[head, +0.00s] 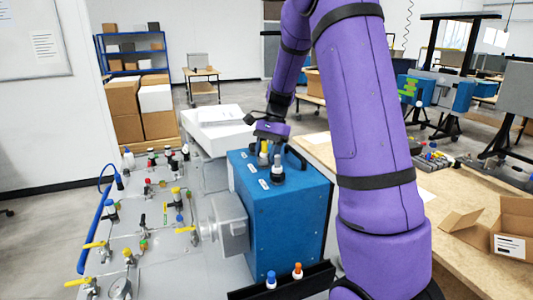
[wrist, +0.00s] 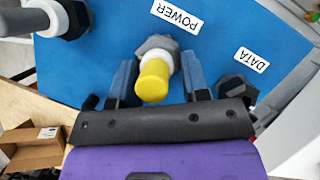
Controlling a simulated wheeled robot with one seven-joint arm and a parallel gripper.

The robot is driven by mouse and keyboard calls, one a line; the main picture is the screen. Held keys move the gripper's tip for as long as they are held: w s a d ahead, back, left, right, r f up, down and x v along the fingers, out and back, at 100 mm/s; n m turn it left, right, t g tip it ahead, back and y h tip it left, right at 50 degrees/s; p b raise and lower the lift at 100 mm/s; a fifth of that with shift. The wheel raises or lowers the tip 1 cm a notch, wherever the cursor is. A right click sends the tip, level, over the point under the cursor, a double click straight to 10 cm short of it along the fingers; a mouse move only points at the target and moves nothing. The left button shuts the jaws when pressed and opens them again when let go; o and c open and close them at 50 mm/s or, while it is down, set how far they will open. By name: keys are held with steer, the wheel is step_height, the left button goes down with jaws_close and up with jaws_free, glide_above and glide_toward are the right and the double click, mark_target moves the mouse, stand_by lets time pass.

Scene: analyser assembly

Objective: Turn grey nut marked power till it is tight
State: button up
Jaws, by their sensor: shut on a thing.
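The grey nut (wrist: 156,43) sits beside the POWER label (wrist: 177,18) on top of the blue analyser box (head: 285,215). A plug with a white collar and a yellow end (wrist: 154,82) stands in it, towards my camera. My gripper (wrist: 158,58) has one finger on each side of the nut and plug and is shut on the nut. The finger contact is partly hidden by the plug. In the head view my gripper (head: 266,146) is above the box's far part, and the nut is hard to make out there.
A dark nut (wrist: 238,90) by the DATA label (wrist: 251,60) is close to my right finger. A larger grey-and-white connector (wrist: 62,17) stands at the left. A grey panel with valves (head: 150,235) lies left of the box, and a wooden bench (head: 460,215) right.

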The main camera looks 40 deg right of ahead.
steer(key=shift+r+m, duration=0.1)
steer(key=shift+m, duration=0.4)
steer(key=o, duration=0.9)
steer(key=v, duration=1)
steer(key=shift+s+d+r, duration=0.15)
steer(key=shift+d+r, duration=0.05)
steer(key=shift+r, duration=0.1)
